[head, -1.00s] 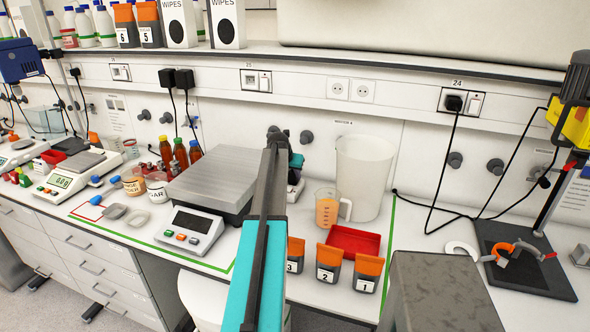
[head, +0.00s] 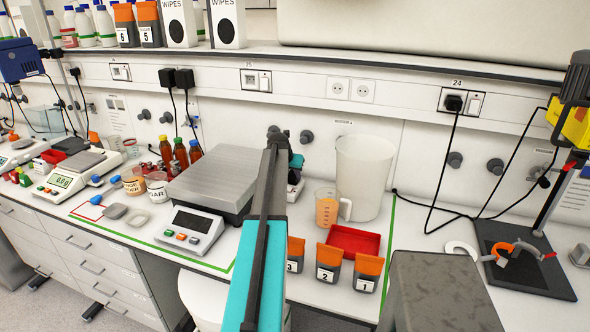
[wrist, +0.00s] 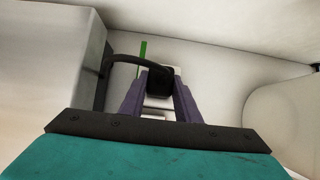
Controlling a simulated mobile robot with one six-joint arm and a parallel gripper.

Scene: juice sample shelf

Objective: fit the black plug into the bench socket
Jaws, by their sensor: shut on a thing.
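In the wrist view my gripper (wrist: 160,92) has its two purple fingers closed around a black plug (wrist: 159,80). A thick dark cable arches from the plug to the left. Pale, white-edged parts show just beyond and below the plug; I cannot tell whether they are the bench socket or whether the plug touches them. In the head view my arm hides most of the gripper and the plug. Only a small teal and dark part of the gripper (head: 297,163) shows right of the arm, above a small pale block (head: 295,191) on the bench.
A large scale (head: 215,180) stands left of the arm. A white pitcher (head: 362,180), an orange-filled jug (head: 327,208), a red tray (head: 354,241) and numbered pouches (head: 328,268) stand to the right. Wall outlets (head: 350,89) run along the back, and a shelf edge overhangs them.

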